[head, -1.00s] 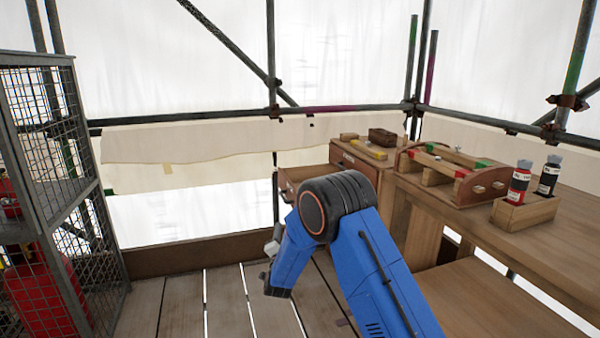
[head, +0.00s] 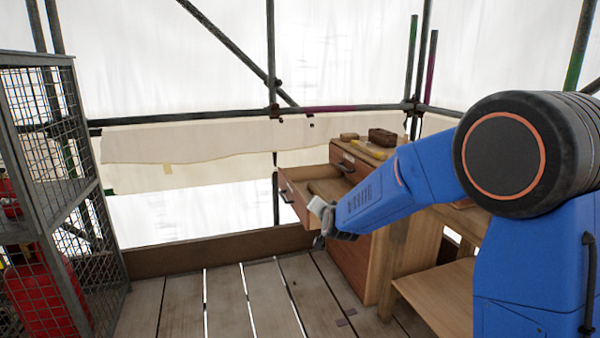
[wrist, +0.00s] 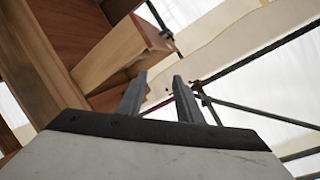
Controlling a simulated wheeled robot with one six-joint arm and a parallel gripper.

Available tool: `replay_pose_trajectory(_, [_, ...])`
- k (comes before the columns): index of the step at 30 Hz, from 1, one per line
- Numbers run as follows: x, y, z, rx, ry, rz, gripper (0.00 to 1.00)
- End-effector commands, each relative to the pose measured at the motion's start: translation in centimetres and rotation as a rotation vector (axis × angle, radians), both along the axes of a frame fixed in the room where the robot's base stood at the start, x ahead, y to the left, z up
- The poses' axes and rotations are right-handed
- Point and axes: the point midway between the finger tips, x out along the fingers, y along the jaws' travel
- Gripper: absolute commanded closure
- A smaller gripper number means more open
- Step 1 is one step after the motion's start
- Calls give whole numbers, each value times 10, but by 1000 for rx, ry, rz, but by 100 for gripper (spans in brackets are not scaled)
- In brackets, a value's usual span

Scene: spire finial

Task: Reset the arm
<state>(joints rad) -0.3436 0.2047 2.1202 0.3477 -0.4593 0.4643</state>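My gripper (head: 322,222) is at the end of my blue arm, in front of the open drawer (head: 300,200) of the wooden cabinet in the head view. In the wrist view, the two fingers of my gripper (wrist: 160,97) stand apart with a gap between them and nothing held. The drawer's underside and side (wrist: 125,50) show up and to the left of the fingers. The arm's elbow fills the right of the head view and hides most of the workbench.
The wooden cabinet (head: 352,254) has a dark block (head: 382,137) and a yellow item on top. A wire cage (head: 60,180) with red cylinders (head: 45,295) stands at the left. Scaffold poles and white sheeting close off the back. The plank floor (head: 230,300) in the middle is clear.

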Motion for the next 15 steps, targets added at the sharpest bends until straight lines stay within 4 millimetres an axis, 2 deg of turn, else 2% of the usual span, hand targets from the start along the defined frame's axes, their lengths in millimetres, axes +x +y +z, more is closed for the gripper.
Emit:
replay_pose_trajectory(1, [-12, -10, 9, -17, 16, 9, 67])
replay_pose_trajectory(6, [-57, -38, 26, -87, 89, 52, 67])
replay_pose_trajectory(15, [-148, -88, 43, -217, 221, 127, 67])
